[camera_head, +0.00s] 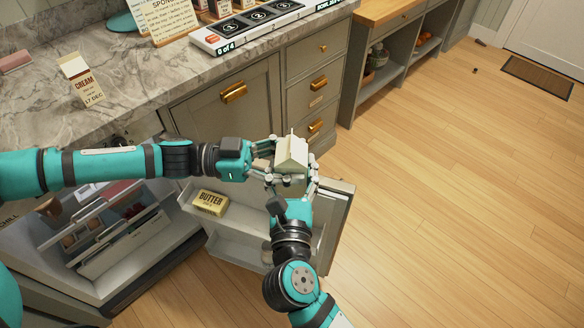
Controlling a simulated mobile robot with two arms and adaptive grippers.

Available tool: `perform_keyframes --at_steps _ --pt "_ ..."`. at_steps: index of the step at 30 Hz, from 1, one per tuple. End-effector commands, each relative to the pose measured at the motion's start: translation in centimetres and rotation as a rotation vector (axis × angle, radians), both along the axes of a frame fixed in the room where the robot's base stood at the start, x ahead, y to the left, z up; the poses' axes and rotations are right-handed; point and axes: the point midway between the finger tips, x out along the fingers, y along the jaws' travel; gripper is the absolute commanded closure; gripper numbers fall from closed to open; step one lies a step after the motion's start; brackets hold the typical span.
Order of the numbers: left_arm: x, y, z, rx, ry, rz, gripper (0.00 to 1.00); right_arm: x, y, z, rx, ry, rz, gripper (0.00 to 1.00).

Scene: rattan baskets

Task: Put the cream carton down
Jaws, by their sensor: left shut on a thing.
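A pale gable-top carton (291,153) is held up in front of the drawers, above the open fridge door; no lettering on it can be read. My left gripper (268,160) comes in from the left and is shut on this carton. My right gripper (291,186) comes from below, with fingers on both sides of the carton's lower part; whether they press on it I cannot tell. Another carton, marked CREAM and 17 DEC (84,86), stands on the marble counter at the upper left, apart from both grippers.
The marble counter (130,80) has bare room around the marked carton.

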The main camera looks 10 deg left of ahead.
Motion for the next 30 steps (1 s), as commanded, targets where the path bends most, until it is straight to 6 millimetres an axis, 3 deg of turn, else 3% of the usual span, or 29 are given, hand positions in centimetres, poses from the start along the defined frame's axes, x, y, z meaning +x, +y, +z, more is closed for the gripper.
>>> perform_keyframes --at_steps 1,2,8,16,20,30 --pt "0.1 0.2 0.0 0.0 -0.001 0.003 0.9 0.1 -0.3 -0.1 -0.003 0.001 -0.009 0.86" --pt "0.1 0.2 0.0 0.001 -0.001 0.003 0.45 0.1 -0.4 0.0 -0.003 -0.001 -0.009 0.88" --pt "0.1 0.2 0.0 0.001 0.0 0.003 0.19 0.1 -0.3 0.0 -0.002 -0.001 -0.008 0.89" --pt "0.1 0.2 0.0 0.001 0.0 0.002 0.19 0.1 -0.2 0.1 -0.002 -0.001 -0.005 0.89" --pt "0.1 1.1 -0.1 0.002 0.0 0.006 0.19 0.1 -0.2 0.1 -0.001 -0.001 -0.005 0.89" --pt "-0.4 7.9 -0.1 0.003 -0.001 0.007 0.19 0.1 -0.2 0.1 -0.001 -0.002 -0.005 0.89"
